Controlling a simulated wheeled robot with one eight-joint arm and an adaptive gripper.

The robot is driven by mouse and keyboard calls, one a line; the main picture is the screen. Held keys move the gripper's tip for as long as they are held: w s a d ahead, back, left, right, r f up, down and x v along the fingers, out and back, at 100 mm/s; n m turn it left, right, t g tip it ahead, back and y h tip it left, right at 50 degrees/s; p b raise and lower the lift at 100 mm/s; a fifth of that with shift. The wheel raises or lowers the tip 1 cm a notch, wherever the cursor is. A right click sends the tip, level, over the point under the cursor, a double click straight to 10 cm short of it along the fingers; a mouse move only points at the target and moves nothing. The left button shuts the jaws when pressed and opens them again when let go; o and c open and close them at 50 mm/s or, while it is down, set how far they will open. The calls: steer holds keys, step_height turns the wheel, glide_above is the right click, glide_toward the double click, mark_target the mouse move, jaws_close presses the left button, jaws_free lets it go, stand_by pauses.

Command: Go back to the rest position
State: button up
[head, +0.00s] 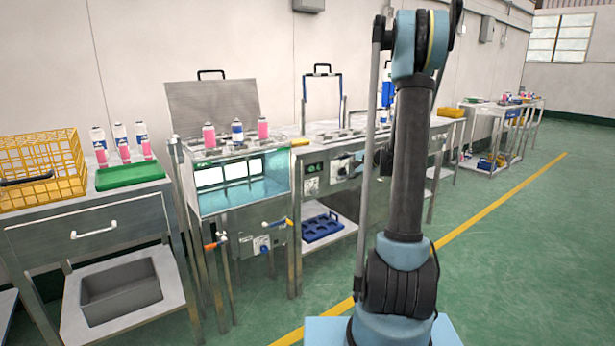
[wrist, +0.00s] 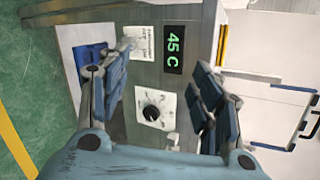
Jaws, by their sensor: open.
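My gripper (wrist: 157,95) is open and empty in the wrist view, its two blue-grey fingers spread apart. Between and beyond them is the front panel of a metal station, with a green display (wrist: 174,50) reading 45 C and a black dial (wrist: 151,113). The fingers appear apart from the panel. In the head view my arm stands upright at the right of centre, and my gripper is hidden or too unclear to make out there.
A glass-fronted water bath (head: 240,182) with several cans on top stands left of the panelled station (head: 313,184). A yellow crate (head: 40,170) and green tray (head: 130,175) sit on the left table. Green floor (head: 530,240) with a yellow line is clear at right.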

steer(key=s+a+r+n+g+h, duration=0.1)
steer(key=s+a+n+g+h, duration=0.15)
steer(key=s, duration=0.95)
steer(key=s+a+n+g+h, duration=0.15)
steer(key=s+n, duration=0.25)
steer(key=s, duration=0.8)
steer(key=s+d+f+n+g+h, duration=0.1)
steer(key=s+d+f+n+h, duration=0.1)
steer(key=s, duration=0.6)
steer(key=s+d+f+n+h, duration=0.1)
steer(key=s+d+f+n, duration=0.1)
steer(key=s, duration=0.6)
steer(key=s+d+f+n+g+h, duration=0.1)
steer(key=s+d+f, duration=0.3)
steer(key=s, duration=0.4)
steer(key=shift+s+f+n+g+h, duration=0.25)
steer(key=shift+n+h, duration=0.2)
steer(key=shift+h, duration=0.35)
